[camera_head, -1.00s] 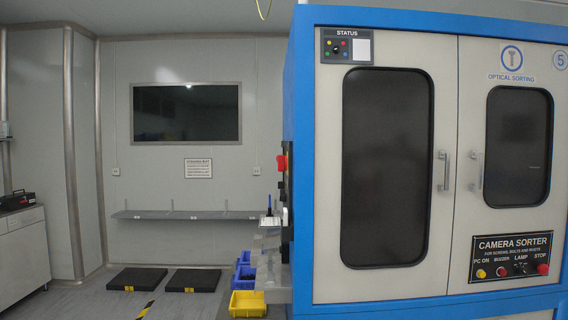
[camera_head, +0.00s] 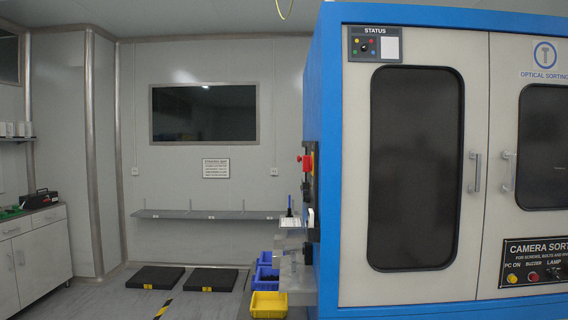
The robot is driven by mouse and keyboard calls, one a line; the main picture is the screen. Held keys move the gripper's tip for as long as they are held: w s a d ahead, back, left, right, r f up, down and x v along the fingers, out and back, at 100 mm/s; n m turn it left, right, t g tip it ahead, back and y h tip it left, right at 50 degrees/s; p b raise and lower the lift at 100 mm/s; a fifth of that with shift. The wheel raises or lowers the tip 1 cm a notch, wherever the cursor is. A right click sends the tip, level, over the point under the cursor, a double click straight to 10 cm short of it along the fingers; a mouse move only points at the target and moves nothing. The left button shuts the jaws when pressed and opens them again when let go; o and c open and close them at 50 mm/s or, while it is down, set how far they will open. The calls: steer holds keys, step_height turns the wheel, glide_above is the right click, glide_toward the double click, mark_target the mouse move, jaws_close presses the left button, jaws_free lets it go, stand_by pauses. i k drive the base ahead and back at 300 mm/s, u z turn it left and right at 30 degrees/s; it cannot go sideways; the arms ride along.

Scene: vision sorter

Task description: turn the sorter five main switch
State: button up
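The sorter (camera_head: 328,150) is a large blue and light grey cabinet filling the right side of the head view. A small red switch (camera_head: 307,162) sits on a panel on its left side, seen nearly edge-on, so its position cannot be read. On the front are a STATUS panel (camera_head: 375,44) with small coloured lights and a CAMERA SORTER panel (camera_head: 538,264) with buttons, cut off at the right edge. My gripper is not in view.
Yellow (camera_head: 268,305) and blue (camera_head: 266,276) bins stand at the sorter's left side, below a metal chute (camera_head: 294,280). Two black mats (camera_head: 212,280) lie by the back wall. A cabinet (camera_head: 35,255) stands at left. The floor between is open.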

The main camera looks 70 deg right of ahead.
mark_target(307, 162)
steer(key=i, duration=0.85)
steer(key=z, duration=0.05)
